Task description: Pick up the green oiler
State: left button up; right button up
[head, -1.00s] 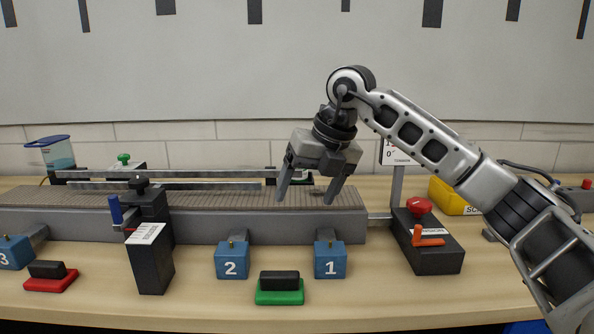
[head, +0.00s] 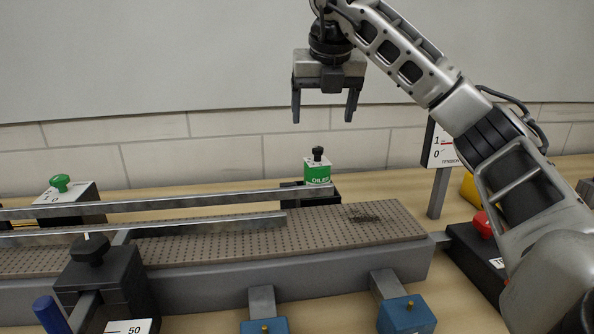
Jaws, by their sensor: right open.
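The green oiler (head: 317,174) is a small box with a white top, a black knob and the label "OILER". It stands upright on a dark block (head: 318,197) behind the conveyor (head: 350,228), near the right end of the rails. My right gripper (head: 324,117) is open and empty, fingers pointing down, and appears above the oiler with a clear gap in the picture. My left gripper is not in view.
Metal guide rails (head: 170,206) run along the conveyor left of the oiler. A sign on a post (head: 438,165) and a black box with a red button (head: 483,226) stand at right. A white box with a green knob (head: 62,190) stands at left. The wall is behind.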

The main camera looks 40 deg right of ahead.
aim_at(318, 161)
jog(key=x, duration=0.9)
jog(key=shift+s+d+f, duration=0.1)
jog(key=shift+s+f, duration=0.05)
jog(key=shift+s, duration=0.1)
jog(key=shift+x, duration=3.15)
jog(key=shift+w, duration=0.1)
jog(key=c, duration=1.3)
jog(key=shift+o, duration=0.2)
